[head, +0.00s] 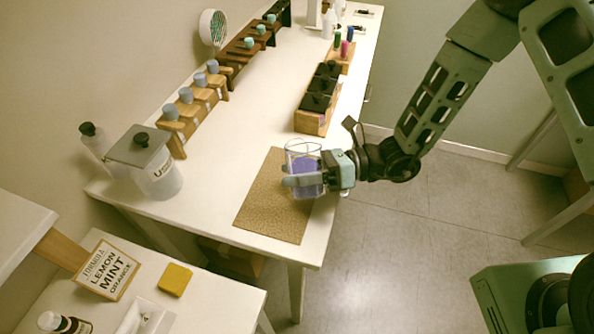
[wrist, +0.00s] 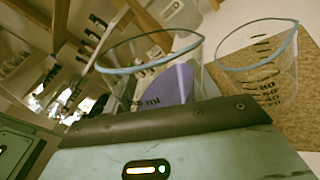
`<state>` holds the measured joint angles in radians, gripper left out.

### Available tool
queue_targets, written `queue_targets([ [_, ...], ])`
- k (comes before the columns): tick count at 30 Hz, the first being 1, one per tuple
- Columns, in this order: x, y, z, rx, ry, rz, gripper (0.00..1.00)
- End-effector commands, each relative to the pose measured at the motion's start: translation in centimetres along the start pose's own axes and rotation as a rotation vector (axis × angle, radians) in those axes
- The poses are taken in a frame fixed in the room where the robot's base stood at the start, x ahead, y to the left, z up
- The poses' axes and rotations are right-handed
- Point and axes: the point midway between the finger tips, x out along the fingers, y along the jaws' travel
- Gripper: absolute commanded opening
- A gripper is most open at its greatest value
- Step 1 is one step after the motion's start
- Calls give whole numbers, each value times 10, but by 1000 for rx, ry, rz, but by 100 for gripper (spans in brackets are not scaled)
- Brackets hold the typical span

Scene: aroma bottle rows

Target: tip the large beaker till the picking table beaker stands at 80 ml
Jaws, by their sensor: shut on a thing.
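A clear glass beaker holding purple liquid (head: 306,164) is in my gripper (head: 303,181), over the far right part of the cork mat. In the wrist view this large beaker (wrist: 130,88) is close up, with its blue-edged rim and the purple liquid inside against one side. A second clear beaker with dark graduation marks, the picking table beaker (wrist: 262,72), stands beside it at the right over the cork mat. I see no purple in it there. In the head view the two glass outlines overlap and I cannot separate them. The fill level is too small to read.
The cork mat (head: 264,217) lies at the white table's (head: 225,150) near end. Dark blocks in a wooden tray (head: 310,122) stand behind. Wooden bottle racks (head: 203,96) line the left edge, with a lidded white tub (head: 158,178). A formula card (head: 108,270) stands in front.

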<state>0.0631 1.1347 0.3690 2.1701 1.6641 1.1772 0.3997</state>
Motion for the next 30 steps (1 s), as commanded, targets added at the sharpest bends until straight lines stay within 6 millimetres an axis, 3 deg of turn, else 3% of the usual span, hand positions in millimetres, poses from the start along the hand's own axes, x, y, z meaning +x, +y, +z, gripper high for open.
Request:
queue_targets([
  [30, 0, 5, 15, 43, 5, 1, 29],
])
